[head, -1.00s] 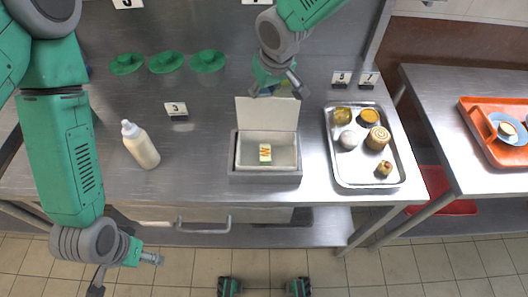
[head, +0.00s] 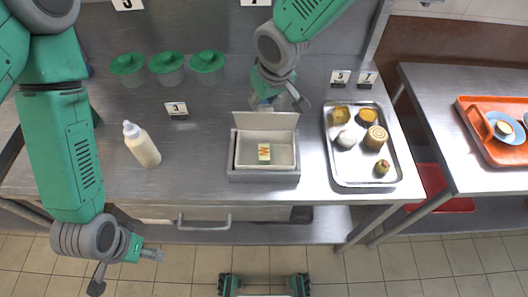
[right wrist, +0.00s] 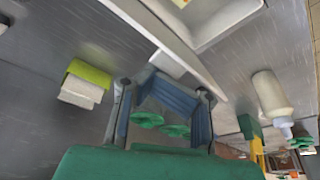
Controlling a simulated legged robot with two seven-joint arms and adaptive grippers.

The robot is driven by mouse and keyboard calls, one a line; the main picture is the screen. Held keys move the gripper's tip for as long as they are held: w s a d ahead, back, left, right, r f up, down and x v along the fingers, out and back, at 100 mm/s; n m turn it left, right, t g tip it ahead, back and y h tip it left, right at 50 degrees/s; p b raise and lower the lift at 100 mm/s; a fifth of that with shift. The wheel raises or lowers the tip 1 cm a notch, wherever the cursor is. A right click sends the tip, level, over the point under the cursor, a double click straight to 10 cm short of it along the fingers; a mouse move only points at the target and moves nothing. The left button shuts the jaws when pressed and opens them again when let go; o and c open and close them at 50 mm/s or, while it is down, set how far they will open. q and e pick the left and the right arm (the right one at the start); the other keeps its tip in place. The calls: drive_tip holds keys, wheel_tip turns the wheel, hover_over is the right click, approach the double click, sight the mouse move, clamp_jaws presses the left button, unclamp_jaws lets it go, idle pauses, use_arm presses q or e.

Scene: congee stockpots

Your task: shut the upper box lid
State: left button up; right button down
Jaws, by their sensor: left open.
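The pale box (head: 265,177) stands on the steel counter with its inside open and a small yellow block with a red mark (head: 264,153) in it. In the right wrist view the lid (right wrist: 165,42) is a pale diagonal strip beyond the fingers. My right gripper (head: 281,103) is open and empty just behind the lid; I cannot tell if it touches. It also shows in the right wrist view (right wrist: 166,88). My left gripper (head: 125,270) is open and empty in front of the counter, low at left.
A cream bottle (head: 142,146) stands left of the box. A metal tray (head: 352,178) with several food items lies to the right. Several green-lidded tubs (head: 167,68) stand at back left. The counter between bottle and box is clear.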

idle(0.3)
wheel_tip(320, 180, up, 8)
drive_tip(key=p, duration=0.6)
drive_tip(key=shift+p, duration=0.3)
